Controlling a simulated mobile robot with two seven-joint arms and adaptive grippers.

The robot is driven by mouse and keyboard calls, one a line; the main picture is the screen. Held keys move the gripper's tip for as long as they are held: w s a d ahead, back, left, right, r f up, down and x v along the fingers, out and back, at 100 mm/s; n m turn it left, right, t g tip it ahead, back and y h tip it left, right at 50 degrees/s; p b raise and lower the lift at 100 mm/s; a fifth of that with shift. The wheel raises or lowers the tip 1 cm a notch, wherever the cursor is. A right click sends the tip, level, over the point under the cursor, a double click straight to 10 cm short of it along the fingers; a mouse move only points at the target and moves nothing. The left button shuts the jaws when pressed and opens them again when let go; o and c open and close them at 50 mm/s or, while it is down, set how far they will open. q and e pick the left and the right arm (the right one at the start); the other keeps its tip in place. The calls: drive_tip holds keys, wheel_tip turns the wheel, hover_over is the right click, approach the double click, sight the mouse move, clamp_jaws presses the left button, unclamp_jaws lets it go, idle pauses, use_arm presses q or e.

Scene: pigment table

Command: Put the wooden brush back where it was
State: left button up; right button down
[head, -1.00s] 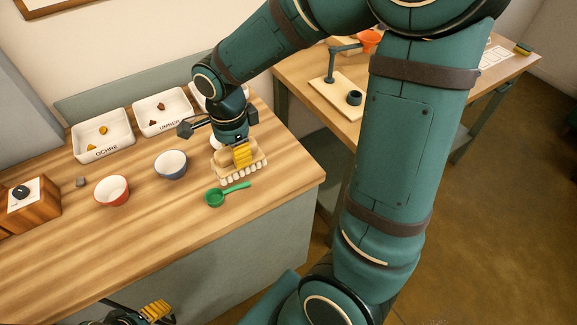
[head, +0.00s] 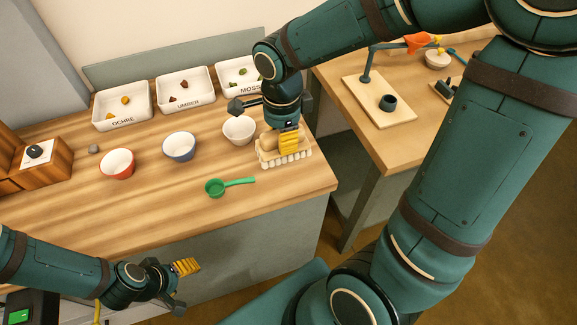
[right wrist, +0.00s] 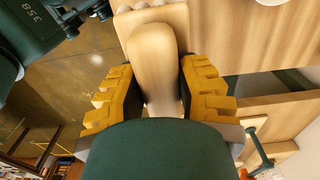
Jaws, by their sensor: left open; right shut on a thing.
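The wooden brush (head: 268,157) has a pale wide block with a row of cream tufts along its front edge. It is at the right part of the wooden table, right of the white bowl (head: 239,129). My right gripper (head: 288,142) is above it and shut on its raised wooden grip. In the right wrist view the pale grip (right wrist: 153,62) sits between the yellow fingers (right wrist: 160,98). I cannot tell whether the tufts touch the table. My left gripper (head: 187,267) is open and empty, in front of the table edge.
A green scoop (head: 230,187) lies left of the brush, near the front edge. A blue bowl (head: 179,146) and a red bowl (head: 117,162) stand further left. Labelled trays, including the umber tray (head: 186,94), line the back. A second table (head: 418,148) stands right, across a gap.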

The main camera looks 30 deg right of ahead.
wheel_tip(320, 180, down, 9)
drive_tip(key=shift+w+r+b, duration=0.1)
drive_tip(key=shift+b, duration=0.9)
drive_tip(key=shift+f, duration=0.2)
drive_tip(key=c, duration=0.7)
unclamp_jaws()
drive_tip(key=shift+c, duration=0.2)
drive_tip(key=shift+r, duration=0.1)
